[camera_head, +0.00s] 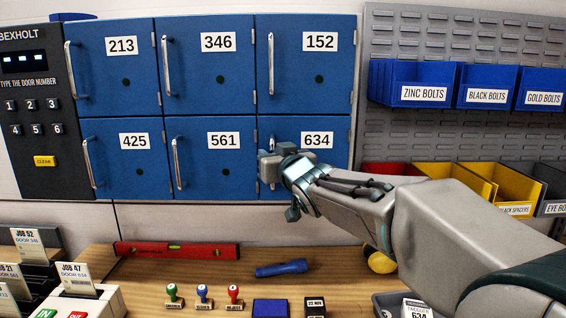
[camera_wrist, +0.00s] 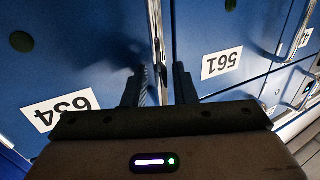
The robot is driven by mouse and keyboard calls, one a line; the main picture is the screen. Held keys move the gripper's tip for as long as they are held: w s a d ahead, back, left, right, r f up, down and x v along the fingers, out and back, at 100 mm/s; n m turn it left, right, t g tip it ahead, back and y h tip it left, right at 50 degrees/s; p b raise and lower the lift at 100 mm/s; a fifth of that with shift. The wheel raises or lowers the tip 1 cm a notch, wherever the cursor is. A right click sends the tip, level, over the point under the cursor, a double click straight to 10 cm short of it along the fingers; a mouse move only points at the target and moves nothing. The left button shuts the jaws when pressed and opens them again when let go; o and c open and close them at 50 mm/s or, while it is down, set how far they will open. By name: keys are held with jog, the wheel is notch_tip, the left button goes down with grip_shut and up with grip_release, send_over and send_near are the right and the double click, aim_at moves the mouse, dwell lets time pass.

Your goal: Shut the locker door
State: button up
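The locker door 634 (camera_head: 335,165) is the blue bottom-right door of the locker bank. It looks about flush with its neighbours; I cannot tell if a small gap is left. My gripper (camera_head: 267,166) is at its left edge, in front of its handle, which it mostly hides. In the wrist view, turned upside down, door 634 (camera_wrist: 28,75) is on the left and door 561 (camera_wrist: 255,75) on the right. The upright metal handle (camera_wrist: 155,30) stands between the two spread fingers of my gripper (camera_wrist: 158,80). Contact with the fingers cannot be made out.
The other locker doors, such as 152 (camera_head: 300,75), look shut. A keypad panel (camera_head: 38,110) is at the left. Blue bins (camera_head: 425,75) and yellow bins (camera_head: 510,185) hang at the right. A red level (camera_head: 175,250) and blue torch (camera_head: 282,268) lie on the bench below.

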jog(key=b+v, duration=0.2)
jog(key=v, duration=1.1)
jog(key=shift+s, duration=0.25)
jog(key=shift+d+r, duration=0.15)
jog(key=s+d+f+m+g+h, duration=0.2)
jog(key=s+d+f+g+h, duration=0.15)
jog(key=d+f, duration=0.4)
jog(key=s+d+f+m+g+h, duration=0.2)
jog(key=d+f+h, duration=0.25)
jog(key=f, duration=0.55)
jog(key=s+d+f+m+g, duration=0.1)
jog(key=s+d+f+g, duration=0.2)
jog(key=s+f+g, duration=0.4)
jog(key=s+f, duration=0.5)
jog(key=s, duration=0.2)
jog(key=shift+s+d, duration=0.35)
jog(key=shift+s, duration=0.05)
jog(key=shift+g, duration=0.25)
